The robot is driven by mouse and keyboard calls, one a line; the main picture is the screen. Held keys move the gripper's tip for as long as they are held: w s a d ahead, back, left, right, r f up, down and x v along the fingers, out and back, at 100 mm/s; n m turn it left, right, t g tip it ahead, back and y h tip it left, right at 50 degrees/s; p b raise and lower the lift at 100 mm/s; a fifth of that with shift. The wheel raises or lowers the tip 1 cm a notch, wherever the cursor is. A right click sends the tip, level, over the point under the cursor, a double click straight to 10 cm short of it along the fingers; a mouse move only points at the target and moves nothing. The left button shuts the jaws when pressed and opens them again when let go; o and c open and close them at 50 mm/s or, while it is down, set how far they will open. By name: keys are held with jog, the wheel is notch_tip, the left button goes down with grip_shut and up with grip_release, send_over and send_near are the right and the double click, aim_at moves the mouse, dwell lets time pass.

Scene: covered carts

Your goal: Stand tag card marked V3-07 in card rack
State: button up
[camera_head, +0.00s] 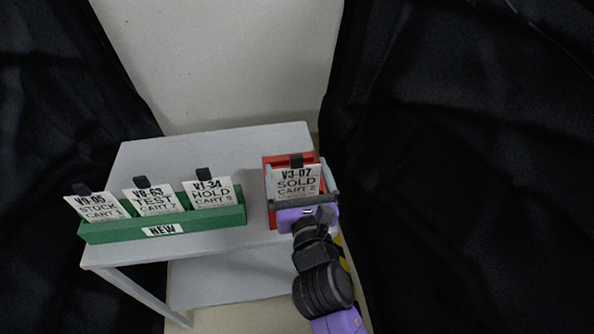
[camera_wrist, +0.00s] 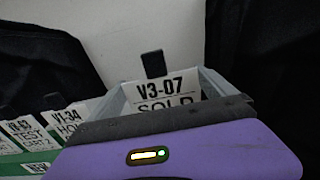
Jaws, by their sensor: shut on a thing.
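The white tag card marked V3-07 (camera_head: 297,178), with SOLD and CART 2 printed below and a black tab on top, is upright and faces me. My gripper (camera_head: 296,169) is shut on it, with one grey finger along each side. The card also shows in the wrist view (camera_wrist: 158,88), its lower part hidden by my gripper. It is in front of or over a red holder (camera_head: 270,215) on the cart's right side; I cannot tell if its foot is inside. A green card rack labelled NEW (camera_head: 120,233) stands to the left, holding the cards V9-05 (camera_head: 97,207), V8-63 (camera_head: 155,201) and V1-34 (camera_head: 210,192).
Both racks stand on a grey cart top (camera_head: 215,147) with a lower shelf (camera_head: 215,285). Bare surface lies behind and between them. Black drapes hang at left (camera_head: 60,130) and right (camera_head: 450,170), the right one close to my arm. A pale wall (camera_head: 225,60) is behind.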

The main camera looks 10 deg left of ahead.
jog(key=shift+f+b, duration=0.75)
jog(key=shift+f, duration=0.35)
jog(key=o, duration=1)
jog(key=shift+c, duration=0.2)
jog(key=shift+s, duration=0.1)
jog(key=shift+s+d, duration=0.1)
jog(key=shift+s, duration=0.15)
jog(key=v, duration=0.7)
jog(key=shift+s, duration=0.1)
